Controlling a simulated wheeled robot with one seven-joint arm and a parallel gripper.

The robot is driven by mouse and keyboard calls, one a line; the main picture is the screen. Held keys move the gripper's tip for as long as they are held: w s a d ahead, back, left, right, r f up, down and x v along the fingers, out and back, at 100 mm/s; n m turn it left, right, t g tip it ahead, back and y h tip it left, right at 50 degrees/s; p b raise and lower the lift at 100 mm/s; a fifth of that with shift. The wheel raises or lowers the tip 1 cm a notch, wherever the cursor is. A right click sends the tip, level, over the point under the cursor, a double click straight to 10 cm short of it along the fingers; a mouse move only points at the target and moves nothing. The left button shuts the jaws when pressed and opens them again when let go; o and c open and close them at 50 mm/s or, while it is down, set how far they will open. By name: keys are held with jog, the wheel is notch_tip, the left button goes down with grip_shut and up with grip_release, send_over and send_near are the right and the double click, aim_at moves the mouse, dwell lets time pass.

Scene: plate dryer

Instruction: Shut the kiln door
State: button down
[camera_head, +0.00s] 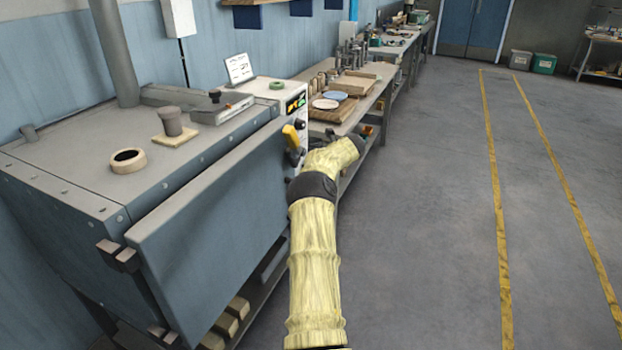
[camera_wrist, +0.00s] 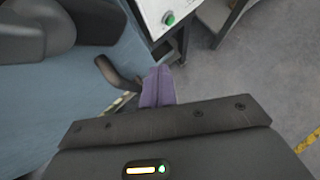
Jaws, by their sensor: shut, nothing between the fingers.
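The kiln (camera_head: 70,180) stands at the left in the head view. Its blue-grey door (camera_head: 215,225) is on the front, with dark hinges (camera_head: 118,256) at the near left end. The door lies close to the kiln front; I cannot tell if it is fully shut. A yellow-and-dark handle (camera_head: 291,136) is at the far right end. In the wrist view my gripper (camera_wrist: 158,84) has purple fingers, together and empty. They are beside a dark bent lever (camera_wrist: 118,74) in front of the blue door surface (camera_wrist: 60,110). My sleeved arm hides part of the door's right end in the head view.
A white control box (camera_head: 292,105) stands beyond the kiln; its green button (camera_wrist: 168,18) shows in the wrist view. A long workbench (camera_head: 352,118) with plates and boards continues behind it. A ring (camera_head: 128,161) sits on the kiln top. The floor at right is clear.

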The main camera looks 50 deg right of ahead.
jog(key=s+r, duration=0.1)
jog(key=r, duration=0.1)
jog(key=s+d+r, duration=0.1)
jog(key=s, duration=0.1)
jog(key=shift+s+r, duration=0.15)
jog(key=shift+r, duration=0.2)
dwell(0.4)
